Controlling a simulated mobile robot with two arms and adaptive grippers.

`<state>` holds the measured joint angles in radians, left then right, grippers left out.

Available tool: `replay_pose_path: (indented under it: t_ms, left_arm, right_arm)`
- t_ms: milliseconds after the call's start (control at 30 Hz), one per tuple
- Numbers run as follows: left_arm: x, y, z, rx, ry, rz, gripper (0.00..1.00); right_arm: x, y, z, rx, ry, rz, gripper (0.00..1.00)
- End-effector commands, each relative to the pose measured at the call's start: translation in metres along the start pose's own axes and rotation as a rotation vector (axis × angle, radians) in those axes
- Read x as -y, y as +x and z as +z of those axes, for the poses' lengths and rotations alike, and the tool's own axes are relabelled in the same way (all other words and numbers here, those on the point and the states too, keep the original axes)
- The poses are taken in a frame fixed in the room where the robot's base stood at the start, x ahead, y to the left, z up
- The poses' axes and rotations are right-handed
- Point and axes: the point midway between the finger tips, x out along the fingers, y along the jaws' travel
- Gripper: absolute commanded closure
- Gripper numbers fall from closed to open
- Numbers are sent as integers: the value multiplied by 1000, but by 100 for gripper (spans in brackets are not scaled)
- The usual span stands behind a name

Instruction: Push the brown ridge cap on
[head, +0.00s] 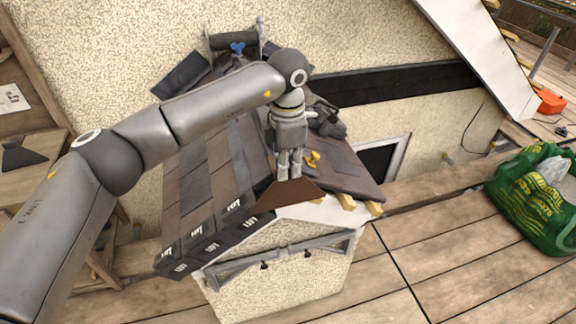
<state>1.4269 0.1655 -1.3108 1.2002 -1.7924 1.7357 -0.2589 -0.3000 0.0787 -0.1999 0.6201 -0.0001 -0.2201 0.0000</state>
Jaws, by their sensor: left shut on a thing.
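The brown ridge cap (285,198) is at the near end of the small tiled roof's ridge, above the white gable board (322,212). My left gripper (289,176) points down and is shut on the cap's upper part. The cap's wings spread to both sides below the fingers. The gripper and wrist hide part of the ridge behind the cap, so I cannot tell whether the cap is fully seated. Dark tiles (218,178) cover the left slope. My right gripper is not in view.
A yellow item (312,159) lies on the right slope, near dark loose pieces (328,122). A blue clamp (237,48) is at the far ridge end. A green bag (535,200) stands on the wooden deck (450,260) at the right. The deck's front is clear.

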Motion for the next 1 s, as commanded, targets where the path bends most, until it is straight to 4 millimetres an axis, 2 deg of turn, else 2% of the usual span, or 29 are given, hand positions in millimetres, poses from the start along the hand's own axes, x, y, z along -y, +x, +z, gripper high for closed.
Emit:
replay_pose_path:
  t_ms: [800, 833, 1000]
  left_arm:
    - [-2, 0, 0, 0, 0, 0, 100]
    - [-2, 0, 0, 0, 0, 0, 85]
    - [-2, 0, 0, 0, 0, 0, 63]
  right_arm:
    - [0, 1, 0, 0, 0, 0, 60]
    - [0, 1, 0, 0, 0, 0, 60]
    - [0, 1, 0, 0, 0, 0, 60]
